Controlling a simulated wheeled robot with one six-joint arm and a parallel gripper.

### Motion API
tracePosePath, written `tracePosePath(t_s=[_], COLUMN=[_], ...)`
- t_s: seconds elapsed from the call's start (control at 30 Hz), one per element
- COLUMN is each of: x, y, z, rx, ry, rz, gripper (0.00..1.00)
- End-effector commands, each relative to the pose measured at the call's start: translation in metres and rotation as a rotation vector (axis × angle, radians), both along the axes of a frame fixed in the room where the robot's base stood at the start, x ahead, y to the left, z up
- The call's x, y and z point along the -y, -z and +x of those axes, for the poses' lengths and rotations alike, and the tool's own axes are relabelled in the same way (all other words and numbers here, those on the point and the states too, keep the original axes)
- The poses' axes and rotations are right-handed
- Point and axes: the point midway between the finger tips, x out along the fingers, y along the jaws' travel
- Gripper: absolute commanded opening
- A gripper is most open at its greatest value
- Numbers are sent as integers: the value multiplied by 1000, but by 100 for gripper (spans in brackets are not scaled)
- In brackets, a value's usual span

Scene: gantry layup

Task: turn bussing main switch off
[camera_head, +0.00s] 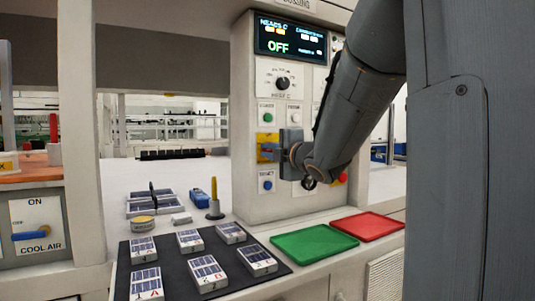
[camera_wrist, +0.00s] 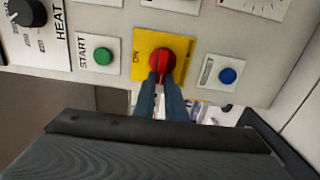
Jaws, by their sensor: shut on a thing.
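The main switch is a red rotary knob (camera_wrist: 160,56) on a yellow plate (camera_wrist: 145,44) marked ON, seen close up in the wrist view. In the head view the yellow plate (camera_head: 265,140) is on the front of the grey control panel (camera_head: 240,190), and my gripper covers most of it. My gripper (camera_wrist: 160,78) is shut on the red knob, one finger on each side. It reaches the panel from the right in the head view (camera_head: 272,152). The knob's exact turn angle is hard to read.
A green START button (camera_wrist: 103,56) and a blue button (camera_wrist: 227,75) flank the yellow plate. A black HEAT dial (camera_head: 282,83) and a display (camera_head: 290,38) reading OFF are above. Below are a green tray (camera_head: 314,243), a red tray (camera_head: 367,226) and a dark mat (camera_head: 180,285) with several cells.

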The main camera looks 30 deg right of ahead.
Motion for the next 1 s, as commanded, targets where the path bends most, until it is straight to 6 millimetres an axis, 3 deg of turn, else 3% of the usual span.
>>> tracePosePath(t_s=[0.27,0.3,0.4,0.73,1.0], x=[2,2,0,-2,2], y=[3,3,3,0,-1], z=[0,0,0,-3,-42], rx=[-8,-8,-6,-1,-1], ry=[6,6,2,-2,3], rz=[1,1,1,-1,-2], gripper=[0,16,30,30,30])
